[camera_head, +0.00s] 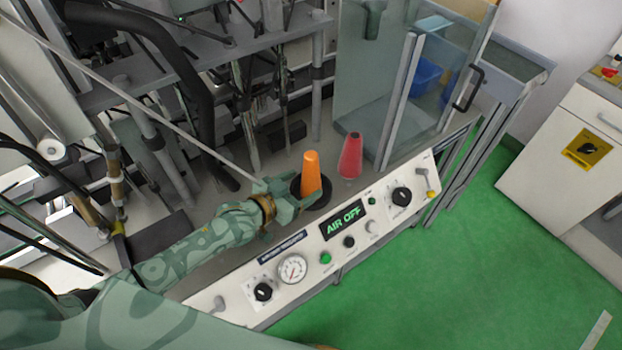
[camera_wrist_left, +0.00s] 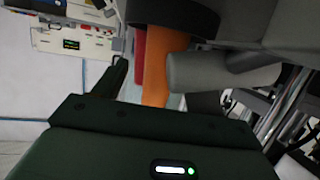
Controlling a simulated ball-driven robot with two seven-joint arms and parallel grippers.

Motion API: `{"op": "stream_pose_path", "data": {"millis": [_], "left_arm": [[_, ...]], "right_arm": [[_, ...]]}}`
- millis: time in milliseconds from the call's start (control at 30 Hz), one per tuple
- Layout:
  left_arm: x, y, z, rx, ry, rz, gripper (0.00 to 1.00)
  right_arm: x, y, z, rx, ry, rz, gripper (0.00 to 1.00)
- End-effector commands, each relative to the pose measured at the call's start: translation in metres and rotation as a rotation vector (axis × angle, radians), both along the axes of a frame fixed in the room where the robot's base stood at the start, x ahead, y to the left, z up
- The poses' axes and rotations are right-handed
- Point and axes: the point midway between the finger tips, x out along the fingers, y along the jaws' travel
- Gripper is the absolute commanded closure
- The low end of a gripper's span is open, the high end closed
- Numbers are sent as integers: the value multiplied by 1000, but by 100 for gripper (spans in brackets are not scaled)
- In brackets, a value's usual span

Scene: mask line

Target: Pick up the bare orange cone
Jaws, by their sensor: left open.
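The orange cone (camera_head: 311,172) stands upright, narrow end up, on a black round base (camera_head: 321,199) on the bench in the head view. My left gripper (camera_head: 293,197) is open at the cone's lower left, close to its foot. In the left wrist view the orange cone (camera_wrist_left: 165,68) shows between a dark finger and a grey cylinder. Whether a finger touches the cone cannot be told. A red cone (camera_head: 351,156) stands to the right of the orange one; part of it shows behind it in the wrist view (camera_wrist_left: 139,56). My right gripper is not in view.
A control panel (camera_head: 318,256) with dials and an "AIR OFF" display (camera_head: 344,220) runs along the bench front. A clear guard (camera_head: 410,100) stands right of the red cone. Rods and machine frame crowd the back left. Green floor (camera_head: 490,265) lies open at right.

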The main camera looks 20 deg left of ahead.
Motion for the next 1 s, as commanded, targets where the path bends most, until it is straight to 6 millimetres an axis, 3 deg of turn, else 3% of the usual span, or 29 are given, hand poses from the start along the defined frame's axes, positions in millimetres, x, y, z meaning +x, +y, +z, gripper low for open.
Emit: {"op": "stream_pose_path", "data": {"millis": [233,533,700,1000], "left_arm": [[35,-14,-14,0,-1,0,29],[40,-17,-14,1,0,0,29],[40,-17,-14,1,0,0,77],[40,-16,-13,1,0,0,77]], "right_arm": [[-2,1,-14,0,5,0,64],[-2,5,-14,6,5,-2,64],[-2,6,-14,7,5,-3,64],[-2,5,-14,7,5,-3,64]]}}
